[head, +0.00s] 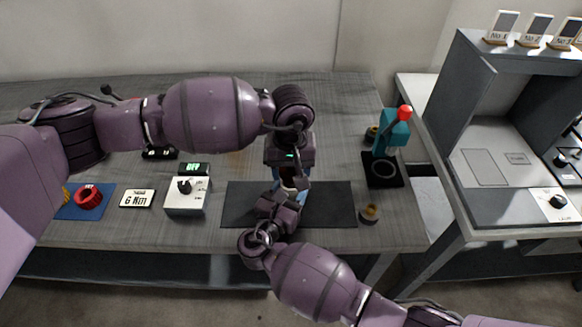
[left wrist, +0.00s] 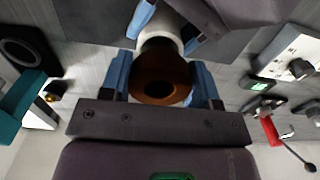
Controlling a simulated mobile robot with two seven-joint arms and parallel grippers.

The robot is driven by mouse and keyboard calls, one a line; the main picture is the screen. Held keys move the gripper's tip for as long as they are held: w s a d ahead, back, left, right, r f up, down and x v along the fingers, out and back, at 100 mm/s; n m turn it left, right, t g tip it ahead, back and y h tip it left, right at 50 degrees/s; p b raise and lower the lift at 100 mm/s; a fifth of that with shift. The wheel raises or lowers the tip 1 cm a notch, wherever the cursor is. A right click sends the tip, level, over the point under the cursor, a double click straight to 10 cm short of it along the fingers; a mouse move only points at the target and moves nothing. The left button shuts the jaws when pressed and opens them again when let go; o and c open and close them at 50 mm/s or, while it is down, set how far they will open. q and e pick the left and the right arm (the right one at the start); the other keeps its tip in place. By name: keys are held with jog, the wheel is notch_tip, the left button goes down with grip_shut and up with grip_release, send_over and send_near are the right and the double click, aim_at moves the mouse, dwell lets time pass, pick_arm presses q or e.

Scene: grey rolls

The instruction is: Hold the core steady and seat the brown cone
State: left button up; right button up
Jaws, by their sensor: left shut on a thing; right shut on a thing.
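My left gripper (left wrist: 162,78) is shut on the brown cone (left wrist: 178,70), which shows end-on with a dark round hole between the blue fingers. The white core (left wrist: 160,24) is directly behind the cone in the left wrist view, roughly in line with it. My right gripper (left wrist: 168,30) is shut on the core with its blue fingers on either side. In the head view my left gripper (head: 290,172) is just above my right gripper (head: 285,193), over the dark mat (head: 236,205). The grippers largely hide the cone and core there, and the contact between them cannot be judged.
A control box (head: 187,200), a "6 Nm" sign (head: 137,198) and a red ring (head: 89,200) on a blue mat are left of the dark mat. A teal device (head: 392,135) with a red knob and a small brownish part (head: 370,212) are right. A grey cabinet (head: 480,105) stands far right.

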pick_arm(q)
jog(key=shift+f, duration=0.7)
jog(key=o, duration=1.2)
jog(key=shift+c, duration=0.2)
notch_tip(320, 180, up, 12)
